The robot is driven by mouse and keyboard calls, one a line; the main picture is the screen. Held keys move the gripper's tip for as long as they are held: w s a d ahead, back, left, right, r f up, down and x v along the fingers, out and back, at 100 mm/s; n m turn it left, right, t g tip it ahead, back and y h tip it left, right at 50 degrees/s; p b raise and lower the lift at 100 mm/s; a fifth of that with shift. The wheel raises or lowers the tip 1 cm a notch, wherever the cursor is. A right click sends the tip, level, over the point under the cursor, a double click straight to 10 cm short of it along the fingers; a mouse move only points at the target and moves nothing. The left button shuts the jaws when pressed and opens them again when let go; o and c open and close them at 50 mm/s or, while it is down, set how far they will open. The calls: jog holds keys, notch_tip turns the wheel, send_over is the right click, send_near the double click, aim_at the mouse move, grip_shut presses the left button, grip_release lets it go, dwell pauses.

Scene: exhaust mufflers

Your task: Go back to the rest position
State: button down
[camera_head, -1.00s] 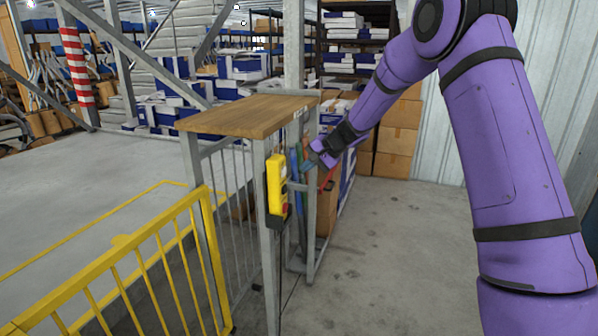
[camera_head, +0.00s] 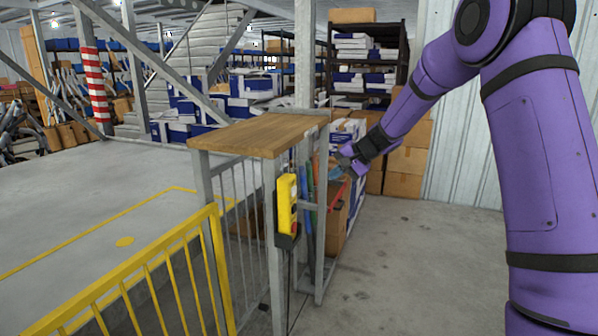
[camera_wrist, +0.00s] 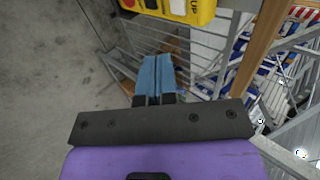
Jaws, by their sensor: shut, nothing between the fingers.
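My purple arm comes in from the right in the head view, and my gripper (camera_head: 342,168) is beside the right side of the wooden-topped metal stand (camera_head: 262,133). In the wrist view my gripper (camera_wrist: 154,82) has its two blue fingers together, with nothing held. A yellow control box (camera_head: 287,205) hangs on the front post of the stand. It also shows in the wrist view (camera_wrist: 172,8), beyond the fingertips and apart from them.
A yellow railing (camera_head: 150,262) stands at the front left. Blue, green and red-handled items (camera_head: 309,205) hang on the stand's side, close to the gripper. Cardboard boxes (camera_head: 408,160) and shelves stand behind. The concrete floor (camera_head: 420,270) on the right is clear.

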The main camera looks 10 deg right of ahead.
jog(key=s+a+r+n+h, duration=0.15)
jog(key=s+r, duration=0.25)
jog(key=s, duration=0.4)
jog(key=s+a+r+n+g+h, duration=0.1)
jog(key=s+r+n, duration=0.1)
jog(key=s+r, duration=0.4)
jog(key=s+a+r+n+h, duration=0.1)
jog(key=s+r, duration=0.2)
jog(key=s, duration=0.6)
jog(key=s+d+n+h, duration=0.1)
jog(key=s+d+h, duration=0.1)
jog(key=s, duration=0.9)
jog(key=s+d+f+n+h, duration=0.1)
jog(key=s+d+h, duration=0.1)
jog(key=s, duration=0.9)
jog(key=shift+s+n+t, duration=0.3)
jog(key=shift+s+n, duration=0.05)
jog(key=shift+a, duration=0.1)
